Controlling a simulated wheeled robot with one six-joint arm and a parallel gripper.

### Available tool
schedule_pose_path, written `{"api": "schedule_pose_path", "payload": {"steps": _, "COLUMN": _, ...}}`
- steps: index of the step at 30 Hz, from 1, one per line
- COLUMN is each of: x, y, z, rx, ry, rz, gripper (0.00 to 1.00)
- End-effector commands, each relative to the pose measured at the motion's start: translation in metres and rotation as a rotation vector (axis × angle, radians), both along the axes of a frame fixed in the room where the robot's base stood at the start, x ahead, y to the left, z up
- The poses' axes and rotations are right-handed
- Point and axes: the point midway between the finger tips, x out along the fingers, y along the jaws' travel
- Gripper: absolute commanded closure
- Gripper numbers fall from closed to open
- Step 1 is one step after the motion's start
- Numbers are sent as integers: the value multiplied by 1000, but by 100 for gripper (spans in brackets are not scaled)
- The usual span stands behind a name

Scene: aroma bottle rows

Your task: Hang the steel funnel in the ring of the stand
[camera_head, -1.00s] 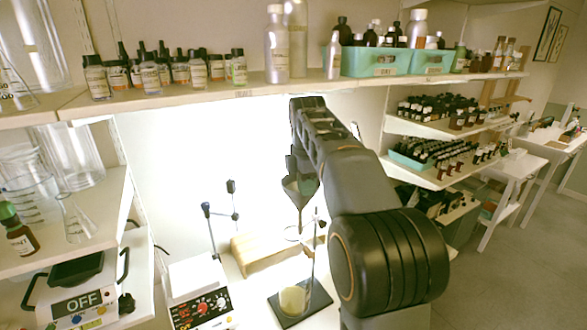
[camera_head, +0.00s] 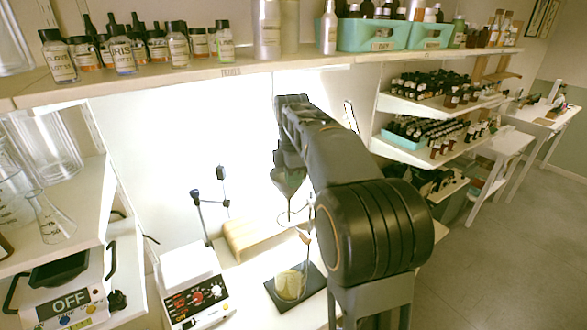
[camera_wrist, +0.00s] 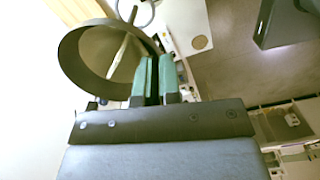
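The steel funnel (camera_head: 288,183) is a dark grey cone, upright with its spout pointing down. In the wrist view its wide round mouth (camera_wrist: 68,58) opens toward the camera. My gripper (camera_wrist: 156,62) has its two green fingers close together at the funnel's rim, and the funnel hangs from it. The stand has a black base plate (camera_head: 310,284), a thin rod (camera_head: 308,250) and a thin ring (camera_head: 292,218). The funnel's spout is just above or at the ring; I cannot tell whether it is inside. Part of the stand is hidden by my arm.
A wooden block (camera_head: 245,238) lies behind the stand. A hotplate-like device (camera_head: 195,295) stands at left, with a scale (camera_head: 65,300) further left. A bottle shelf (camera_head: 200,78) runs above my arm. A pale round item (camera_head: 290,284) is on the stand's base.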

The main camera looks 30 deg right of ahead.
Motion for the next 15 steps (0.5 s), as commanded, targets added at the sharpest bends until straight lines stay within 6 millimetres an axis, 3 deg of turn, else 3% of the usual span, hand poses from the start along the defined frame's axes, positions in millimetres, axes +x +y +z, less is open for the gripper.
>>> {"api": "schedule_pose_path", "payload": {"steps": 15, "x": 0, "y": 1, "z": -60, "rx": 0, "ry": 0, "rz": 3, "gripper": 100}}
